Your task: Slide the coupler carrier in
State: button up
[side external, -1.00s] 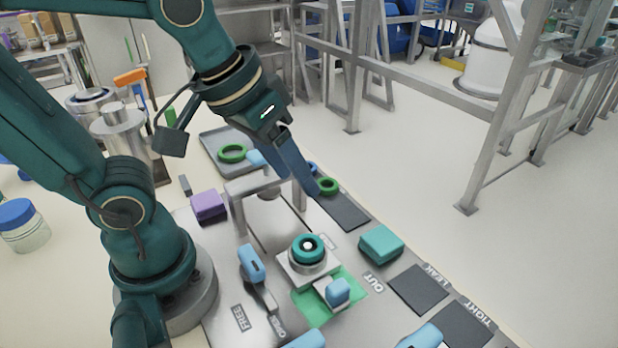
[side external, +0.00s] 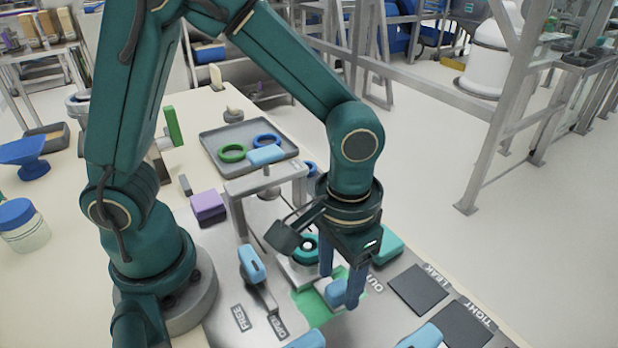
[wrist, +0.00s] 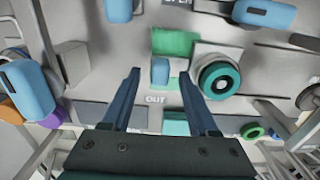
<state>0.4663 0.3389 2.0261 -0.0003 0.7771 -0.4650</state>
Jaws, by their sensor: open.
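The coupler carrier (side external: 290,275) is a pale block bearing a teal ring coupler (side external: 302,243), partly hidden behind my gripper in the side view. Its light-blue handle (side external: 336,291) stands over a green patch (side external: 311,310) near the OUT label. In the wrist view the teal ring (wrist: 219,78) is to the right of the blue handle (wrist: 160,70). My gripper (side external: 340,290) points down at the handle, open, with one blue finger on each side of it. The wrist view shows gaps between handle and fingers (wrist: 160,77); contact cannot be told.
A metal bridge (side external: 267,180) stands behind the carrier. A blue-handled lever (side external: 252,263) is at the left by FREE and OPEN. A teal block (side external: 388,243) is close on the right. A grey tray (side external: 215,140) with rings is at the back. Dark LEAK and TIGHT pads lie front right.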

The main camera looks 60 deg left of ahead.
jog(key=shift+f, duration=1.05)
grip_shut()
dwell(0.7)
